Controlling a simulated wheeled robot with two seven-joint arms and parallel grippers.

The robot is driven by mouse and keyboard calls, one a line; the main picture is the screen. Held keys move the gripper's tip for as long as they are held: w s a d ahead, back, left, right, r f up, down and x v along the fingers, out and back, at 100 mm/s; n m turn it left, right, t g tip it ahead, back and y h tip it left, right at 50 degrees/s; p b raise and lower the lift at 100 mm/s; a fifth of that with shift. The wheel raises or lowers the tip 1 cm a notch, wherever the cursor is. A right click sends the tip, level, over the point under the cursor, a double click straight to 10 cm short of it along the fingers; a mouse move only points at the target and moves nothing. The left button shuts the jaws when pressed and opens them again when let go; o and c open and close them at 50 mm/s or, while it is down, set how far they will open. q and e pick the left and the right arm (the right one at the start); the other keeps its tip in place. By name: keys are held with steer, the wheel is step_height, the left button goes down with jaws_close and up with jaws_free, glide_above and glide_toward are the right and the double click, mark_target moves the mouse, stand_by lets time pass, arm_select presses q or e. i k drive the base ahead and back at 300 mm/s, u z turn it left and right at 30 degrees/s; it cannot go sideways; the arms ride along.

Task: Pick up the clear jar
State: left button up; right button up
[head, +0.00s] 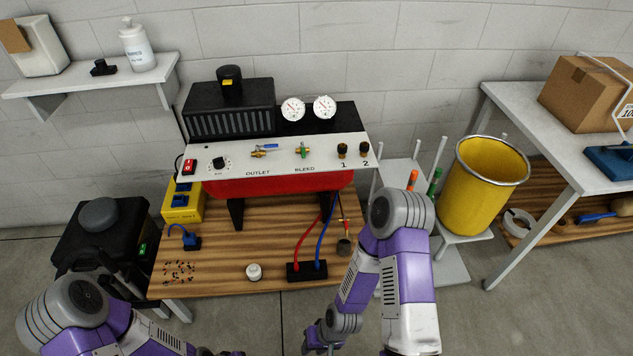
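A small whitish jar-like object (254,272) stands upright on the wooden bench top (225,275), near its front edge. It is the closest match to the clear jar, but it is too small to tell whether it is clear. My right gripper (314,345) is at the bottom edge, below and to the right of this object and apart from it. Its fingers are mostly cut off, so I cannot tell whether it is open. My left arm comes in at the lower left; only a dark bit of its end shows at the bottom edge.
A red compressor unit with a white panel (335,150) stands at the bench's back. A black socket block (306,271) with red and blue cables is right of the jar-like object. Scattered small bits (179,272) lie left. A yellow bucket (480,190) stands at right.

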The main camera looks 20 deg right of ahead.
mark_target(344, 245)
steer(key=u, duration=0.1)
steer(key=k, duration=0.45)
steer(key=z, duration=0.9)
steer(key=i, duration=0.5)
steer(key=u, duration=0.75)
steer(key=i, duration=0.55)
steer(key=u, duration=0.05)
